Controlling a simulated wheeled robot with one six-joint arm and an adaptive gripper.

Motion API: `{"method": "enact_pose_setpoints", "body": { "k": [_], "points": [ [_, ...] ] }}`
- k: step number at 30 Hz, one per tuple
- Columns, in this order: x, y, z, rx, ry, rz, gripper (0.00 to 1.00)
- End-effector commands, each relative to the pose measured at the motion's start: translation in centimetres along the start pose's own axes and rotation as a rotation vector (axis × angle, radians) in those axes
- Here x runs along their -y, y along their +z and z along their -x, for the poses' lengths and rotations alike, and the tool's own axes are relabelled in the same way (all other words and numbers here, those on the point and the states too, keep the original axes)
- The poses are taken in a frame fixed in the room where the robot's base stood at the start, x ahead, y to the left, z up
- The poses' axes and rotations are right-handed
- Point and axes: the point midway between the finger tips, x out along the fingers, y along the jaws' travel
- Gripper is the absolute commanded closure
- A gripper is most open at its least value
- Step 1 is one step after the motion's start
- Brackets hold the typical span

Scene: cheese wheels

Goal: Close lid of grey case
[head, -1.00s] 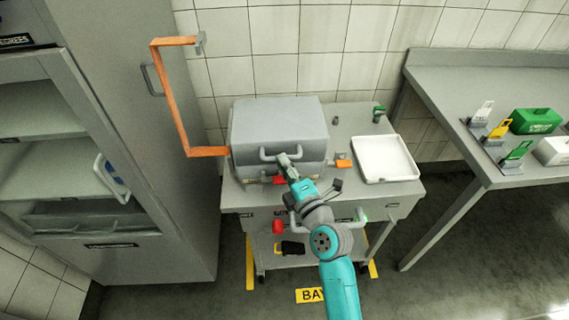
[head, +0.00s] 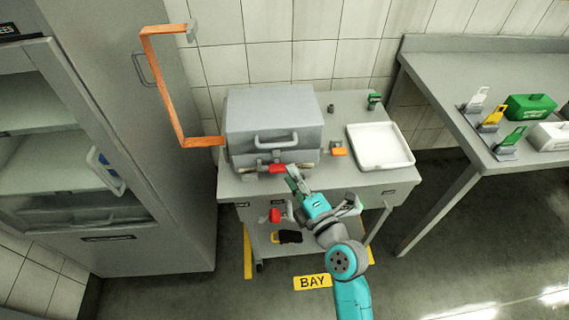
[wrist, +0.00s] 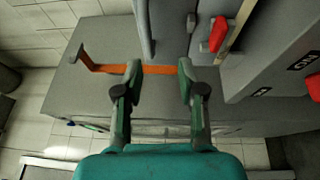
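The grey case (head: 240,155) stands on the grey cart. Its lid (head: 272,105) lies down over the base, with a grey handle on its front; I cannot tell whether the seam is fully flush. A red part (head: 278,168) shows low at the case's front, and a red part also shows in the wrist view (wrist: 218,34). My gripper (head: 290,175) is just in front of the case's lower front, below the lid handle and apart from it. In the wrist view its two fingers (wrist: 158,72) are spread with nothing between them.
A white tray (head: 380,148) and an orange-topped item (head: 338,150) sit right of the case on the cart (head: 330,190). An orange bracket (head: 165,90) juts out by the cabinet (head: 110,90) at left. A bench (head: 450,80) stands at right.

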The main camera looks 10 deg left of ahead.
Motion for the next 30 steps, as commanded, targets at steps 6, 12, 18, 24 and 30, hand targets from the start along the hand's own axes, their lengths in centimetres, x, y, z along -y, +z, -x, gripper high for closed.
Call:
{"method": "enact_pose_setpoints", "body": {
  "k": [6,12,18,24,30],
  "points": [
    [0.0,0.1,3.4,0.003,0.0,0.0,0.61],
    [0.0,0.0,4.7,0.0,0.0,0.001,0.61],
    [0.0,0.0,4.8,0.0,0.001,0.001,0.61],
    [0.0,0.0,4.8,0.0,0.001,0.001,0.61],
    [0.0,0.0,4.8,0.002,0.0,-0.002,0.61]
  ]
}}
